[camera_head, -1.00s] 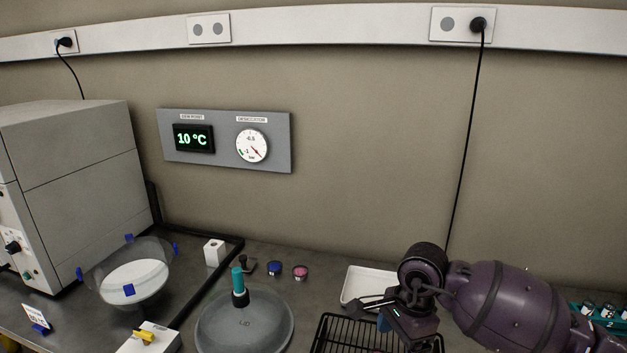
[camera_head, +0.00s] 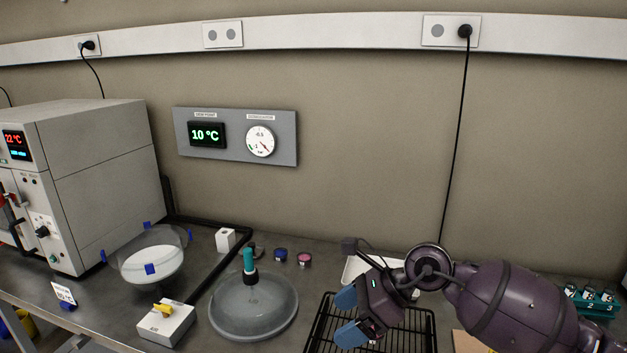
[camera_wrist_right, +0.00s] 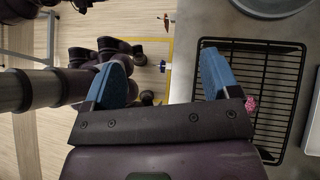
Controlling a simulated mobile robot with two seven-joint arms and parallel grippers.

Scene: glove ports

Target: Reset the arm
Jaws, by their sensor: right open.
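My right gripper (camera_head: 349,315) is purple with blue fingertips and reaches in from the right in the head view. It is over the left part of a black wire rack (camera_head: 318,333). In the right wrist view the two blue fingers (camera_wrist_right: 163,76) stand wide apart with nothing between them. The wire rack (camera_wrist_right: 276,90) also shows there, under and beside the right-hand finger, along with a small pink object (camera_wrist_right: 251,104) beside that finger. My left gripper cannot be made out in the head view.
A glass lid (camera_head: 253,310) with a teal-topped knob stands left of the rack. Further left are a white box with a yellow handle (camera_head: 166,322), a bowl (camera_head: 151,262) and a grey oven (camera_head: 90,185). A white tray (camera_head: 355,268) is behind the gripper. Blue (camera_head: 280,254) and pink (camera_head: 304,259) caps lie near the wall.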

